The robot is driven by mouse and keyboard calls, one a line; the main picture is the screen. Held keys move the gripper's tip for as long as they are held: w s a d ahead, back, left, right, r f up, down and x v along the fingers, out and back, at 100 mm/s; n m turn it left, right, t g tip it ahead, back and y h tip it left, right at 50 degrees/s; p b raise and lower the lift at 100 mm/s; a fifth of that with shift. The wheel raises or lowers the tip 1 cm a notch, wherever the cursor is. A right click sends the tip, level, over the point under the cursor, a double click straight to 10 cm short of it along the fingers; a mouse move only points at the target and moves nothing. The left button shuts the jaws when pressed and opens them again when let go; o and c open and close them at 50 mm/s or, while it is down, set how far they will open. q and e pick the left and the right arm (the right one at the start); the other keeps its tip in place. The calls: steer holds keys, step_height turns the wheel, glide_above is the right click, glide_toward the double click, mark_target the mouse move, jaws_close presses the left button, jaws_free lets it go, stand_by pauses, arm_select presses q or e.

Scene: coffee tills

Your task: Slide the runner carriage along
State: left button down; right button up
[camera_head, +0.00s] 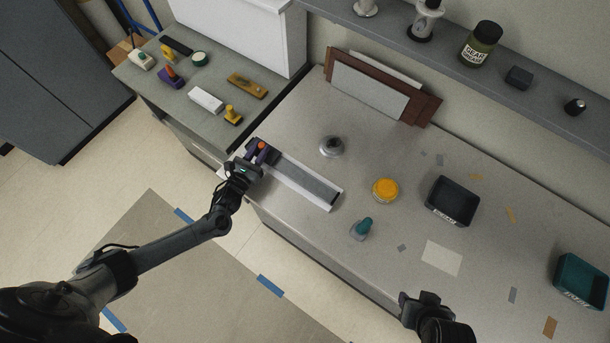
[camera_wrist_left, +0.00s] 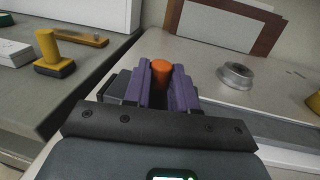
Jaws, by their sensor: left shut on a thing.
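A long runner track (camera_head: 308,182) with a grey strip and white edge lies near the bench's left front edge.
A round metal piece (camera_head: 331,146), yellow tub (camera_head: 385,190), teal-topped item (camera_head: 362,229) and black bin (camera_head: 451,201) stand right of the track. A teal bin (camera_head: 581,281) is farther right. The left side counter (camera_head: 222,137) holds several small items. Framed boards (camera_head: 372,92) lean behind.

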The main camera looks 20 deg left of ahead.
arm_select(q)
steer(key=shift+s+d+r+p, duration=0.1)
steer(key=shift+s+d+p, duration=0.1)
steer(key=shift+d, duration=0.55)
steer(key=shift+s+d+p, duration=0.1)
steer(key=shift+d+p, duration=0.05)
steer(key=shift+d, duration=0.55)
steer(key=shift+s+d+p, duration=0.2)
steer(key=shift+d, duration=0.8)
steer(key=shift+s+d+p, duration=0.2)
steer(key=shift+d, duration=0.8)
steer(key=shift+s+d+p, duration=0.15)
steer(key=shift+s+d, duration=0.1)
steer(key=shift+d, duration=0.9)
steer(key=shift+s+d+p, duration=0.15)
steer(key=shift+s+d, duration=0.05)
steer(key=shift+d, duration=0.9)
steer(key=shift+s+d, duration=0.2)
steer(key=shift+d, duration=0.75)
steer(key=shift+s+d, duration=0.15)
steer(key=shift+d, duration=0.85)
steer(key=shift+s+d, duration=0.2)
steer(key=shift+d, duration=0.75)
steer(key=shift+s+d+p, duration=0.15)
steer(key=shift+d, duration=0.5)
steer(key=shift+s+d+p, duration=0.15)
steer(key=shift+d, duration=0.6)
